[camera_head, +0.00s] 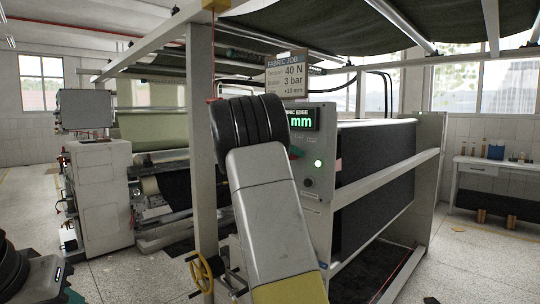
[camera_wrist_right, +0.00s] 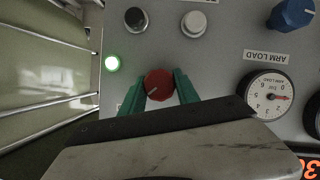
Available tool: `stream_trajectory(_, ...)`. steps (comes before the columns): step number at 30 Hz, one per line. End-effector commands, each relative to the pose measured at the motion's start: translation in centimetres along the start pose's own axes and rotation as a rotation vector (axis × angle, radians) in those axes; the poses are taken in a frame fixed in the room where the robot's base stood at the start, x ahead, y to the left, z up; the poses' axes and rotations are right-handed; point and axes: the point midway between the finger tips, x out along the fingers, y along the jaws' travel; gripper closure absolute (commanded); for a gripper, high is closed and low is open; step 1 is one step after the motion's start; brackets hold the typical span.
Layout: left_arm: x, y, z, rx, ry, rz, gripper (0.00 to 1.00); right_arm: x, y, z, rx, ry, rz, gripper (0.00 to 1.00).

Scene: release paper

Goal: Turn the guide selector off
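A red knob (camera_wrist_right: 159,84) with a pale pointer line sits on the grey control panel (camera_wrist_right: 225,60) in the right wrist view. The line runs slantwise across its face. The green fingers of my right gripper (camera_wrist_right: 159,90) stand on both sides of the knob and appear to touch it. No label naming the guide selector is readable. In the head view my right arm covers much of the panel (camera_head: 321,145), and a green fingertip of the right gripper (camera_head: 295,153) shows beside its edge. Part of my left arm is at the lower left; its fingers cannot be made out.
Around the red knob are a lit green lamp (camera_wrist_right: 113,63), a black knob (camera_wrist_right: 136,18), a white button (camera_wrist_right: 194,23), a blue knob (camera_wrist_right: 292,12) and an ARM LOAD gauge (camera_wrist_right: 270,95). A white post (camera_head: 203,150) and a slanted rail (camera_head: 390,180) flank the panel.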

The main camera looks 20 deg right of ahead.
Motion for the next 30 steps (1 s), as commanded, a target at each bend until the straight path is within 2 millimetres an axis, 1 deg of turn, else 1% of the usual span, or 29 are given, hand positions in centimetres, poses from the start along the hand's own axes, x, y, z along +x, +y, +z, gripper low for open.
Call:
stream_trajectory(1, 0.00, 0.00, 0.00, 0.000, 0.000, 0.000, 0.64, -0.02, -0.01, 0.00, 0.000, 0.000, -0.001, 0.78)
stream_trajectory(4, 0.00, 0.00, 0.00, 0.000, 0.000, 0.000, 0.64, -0.02, -0.01, 0.00, 0.000, 0.000, -0.001, 0.97)
stream_trajectory(5, 0.00, 0.00, 0.00, 0.000, 0.000, 0.000, 0.64, -0.02, -0.01, -0.01, 0.000, 0.000, -0.001, 1.00)
stream_trajectory(11, 0.00, 0.00, 0.00, 0.000, 0.000, 0.000, 0.64, -0.02, -0.05, 0.01, -0.014, 0.000, 0.005, 1.00)
stream_trajectory(17, 0.00, 0.00, 0.00, 0.000, 0.000, 0.000, 0.64, -0.01, -0.08, 0.00, -0.082, 0.000, 0.034, 1.00)
stream_trajectory(30, 0.00, 0.00, 0.00, 0.000, 0.000, 0.000, 0.64, -0.02, -0.25, 0.09, -0.407, 0.001, 0.168, 1.00)
